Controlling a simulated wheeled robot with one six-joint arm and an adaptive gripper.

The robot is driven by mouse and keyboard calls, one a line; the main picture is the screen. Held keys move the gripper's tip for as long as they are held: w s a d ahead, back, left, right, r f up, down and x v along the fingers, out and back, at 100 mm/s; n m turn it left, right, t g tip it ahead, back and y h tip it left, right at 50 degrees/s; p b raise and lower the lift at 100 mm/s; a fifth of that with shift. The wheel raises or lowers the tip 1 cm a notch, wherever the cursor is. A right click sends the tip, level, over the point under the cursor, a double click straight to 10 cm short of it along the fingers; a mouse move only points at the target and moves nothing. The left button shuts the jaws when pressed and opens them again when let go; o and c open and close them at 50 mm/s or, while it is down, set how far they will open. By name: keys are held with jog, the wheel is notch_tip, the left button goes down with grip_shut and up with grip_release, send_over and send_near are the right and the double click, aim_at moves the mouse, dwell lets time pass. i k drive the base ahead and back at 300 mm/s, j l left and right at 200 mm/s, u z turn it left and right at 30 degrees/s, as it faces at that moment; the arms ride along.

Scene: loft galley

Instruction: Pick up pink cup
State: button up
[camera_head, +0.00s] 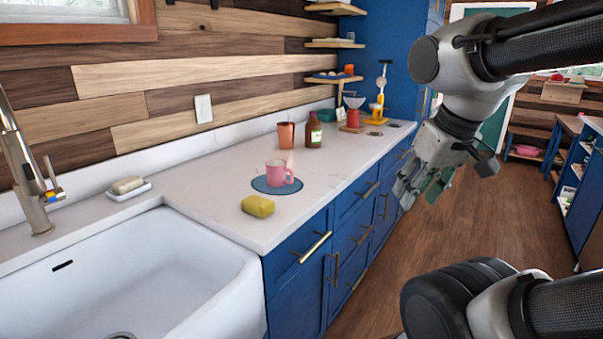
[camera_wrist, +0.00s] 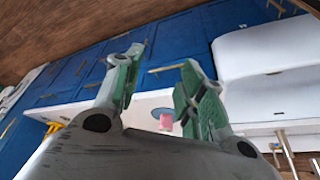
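The pink cup (camera_head: 279,173) stands upright on a round blue-grey mat (camera_head: 262,186) on the white counter, its handle toward the right. My gripper (camera_head: 421,190) is in the air to the right of the counter, beyond its front edge and apart from the cup. In the wrist view, my gripper (camera_wrist: 155,82) shows two green-padded fingers spread apart with nothing held. The pink cup (camera_wrist: 166,121) shows small between and beyond the fingers, on the mat (camera_wrist: 163,111).
A yellow sponge (camera_head: 258,206) lies in front of the mat. A copper cup (camera_head: 286,135) and a brown bottle (camera_head: 313,131) stand behind the cup. The white sink (camera_head: 150,270) is at left, with a soap dish (camera_head: 128,190) behind it. Bare counter lies right of the mat.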

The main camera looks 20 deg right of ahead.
aim_at(276, 168)
jog(key=i+l+u, duration=0.35)
jog(key=i+l, duration=0.15)
jog(key=l, duration=0.2)
jog(key=i+l+u, duration=0.15)
jog(key=l, duration=0.25)
jog(key=i, duration=0.1)
